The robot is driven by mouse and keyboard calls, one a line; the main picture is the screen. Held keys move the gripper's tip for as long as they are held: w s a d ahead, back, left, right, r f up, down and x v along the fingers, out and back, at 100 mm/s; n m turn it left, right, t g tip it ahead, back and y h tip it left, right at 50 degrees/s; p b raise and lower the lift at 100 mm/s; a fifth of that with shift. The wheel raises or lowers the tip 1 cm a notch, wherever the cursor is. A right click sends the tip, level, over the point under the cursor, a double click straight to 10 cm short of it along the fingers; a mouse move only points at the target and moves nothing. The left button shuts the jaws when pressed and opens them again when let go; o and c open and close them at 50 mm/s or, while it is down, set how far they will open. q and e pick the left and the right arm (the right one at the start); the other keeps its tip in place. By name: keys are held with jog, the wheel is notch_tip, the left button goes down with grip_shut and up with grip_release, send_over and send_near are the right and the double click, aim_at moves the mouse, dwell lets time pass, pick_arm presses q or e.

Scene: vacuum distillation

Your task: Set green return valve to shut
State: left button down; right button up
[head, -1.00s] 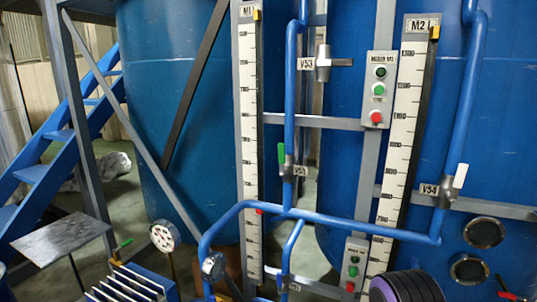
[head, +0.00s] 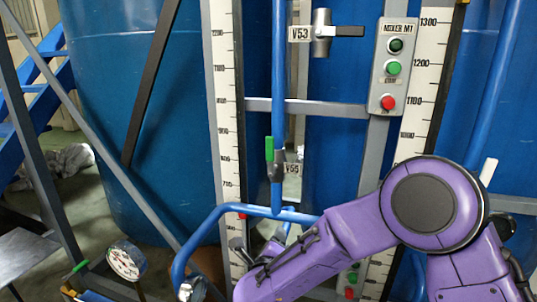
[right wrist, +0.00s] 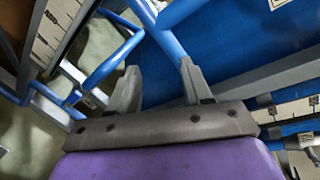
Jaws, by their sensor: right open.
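The valve labelled V55 has a green handle (head: 269,150) in the head view. The handle stands upright, in line with the vertical blue pipe (head: 278,75). My right arm comes in from the right across the lower part of the head view. My right gripper (head: 253,250) is below and slightly left of the green handle, apart from it. In the right wrist view the right gripper (right wrist: 158,88) is open, with nothing between its fingers. Blue pipes show beyond the fingertips there; I cannot make out the green handle. My left gripper is not in view.
Valve V53 (head: 322,32) with a dark handle is above right. The mixer M1 button box (head: 393,65) is right of it. A horizontal blue pipe (head: 252,210) runs close above my right gripper. A gauge (head: 123,263) and another green handle (head: 80,266) are at lower left.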

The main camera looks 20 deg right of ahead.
jog(key=a+r+m+t+h, duration=0.1)
jog(key=a+r+m, duration=0.1)
jog(key=r+m, duration=0.5)
jog(key=a+r+m+h, duration=0.1)
jog(key=a+r+m, duration=0.15)
jog(key=r, duration=0.95)
jog(key=m+h, duration=0.1)
jog(key=m, duration=0.3)
send_near(269, 145)
jog(key=p+x, duration=0.4)
jog(key=x, duration=0.5)
jog(key=shift+w+d+r, duration=0.1)
jog(key=shift+w+d, duration=0.4)
jog(key=shift+w, duration=0.15)
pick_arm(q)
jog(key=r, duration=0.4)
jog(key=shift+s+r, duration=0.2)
pick_arm(e)
jog(key=shift+s, duration=0.1)
grip_shut()
